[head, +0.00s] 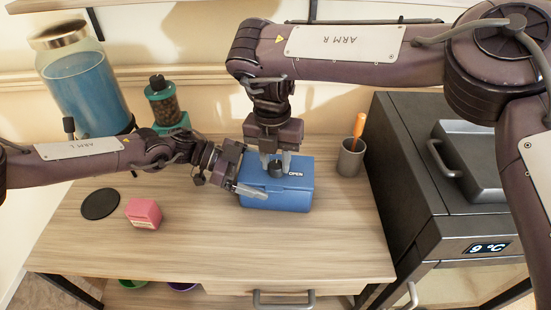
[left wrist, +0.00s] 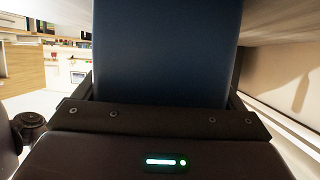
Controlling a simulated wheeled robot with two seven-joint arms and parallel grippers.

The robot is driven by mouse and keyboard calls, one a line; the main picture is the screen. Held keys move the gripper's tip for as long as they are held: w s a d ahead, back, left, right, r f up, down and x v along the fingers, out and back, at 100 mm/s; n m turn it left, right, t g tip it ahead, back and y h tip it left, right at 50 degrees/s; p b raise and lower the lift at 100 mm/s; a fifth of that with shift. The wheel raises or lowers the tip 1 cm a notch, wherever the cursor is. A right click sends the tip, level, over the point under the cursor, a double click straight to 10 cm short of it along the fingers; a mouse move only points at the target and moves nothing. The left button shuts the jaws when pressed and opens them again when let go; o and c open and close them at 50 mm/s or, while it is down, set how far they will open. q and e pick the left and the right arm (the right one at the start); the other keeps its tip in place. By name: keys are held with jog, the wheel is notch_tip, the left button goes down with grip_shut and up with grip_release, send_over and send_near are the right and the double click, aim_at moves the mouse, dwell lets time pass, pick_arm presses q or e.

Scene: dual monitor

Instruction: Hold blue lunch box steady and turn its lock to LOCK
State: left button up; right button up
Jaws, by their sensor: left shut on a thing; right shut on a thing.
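The blue lunch box (head: 290,193) stands on the wooden table, with the word OPEN showing on its lid. My left gripper (head: 252,192) comes in from the left and is shut on the box's left end. In the left wrist view the box's blue side (left wrist: 165,50) fills the space between my fingers. My right gripper (head: 276,166) points down from above and is shut on the dark lock knob (head: 277,168) on the lid. The fingers partly cover the knob and the lid around it.
A pink box (head: 143,214) and a black disc (head: 100,204) lie on the table (head: 200,250) at the left. A grey cup (head: 350,160) with an orange-handled tool stands right of the lunch box. A blue-filled jar (head: 85,90) and a green grinder (head: 163,105) stand behind.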

aim_at(273, 164)
jog(key=o, duration=1)
jog(key=r, duration=1.2)
jog(key=shift+a, duration=0.3)
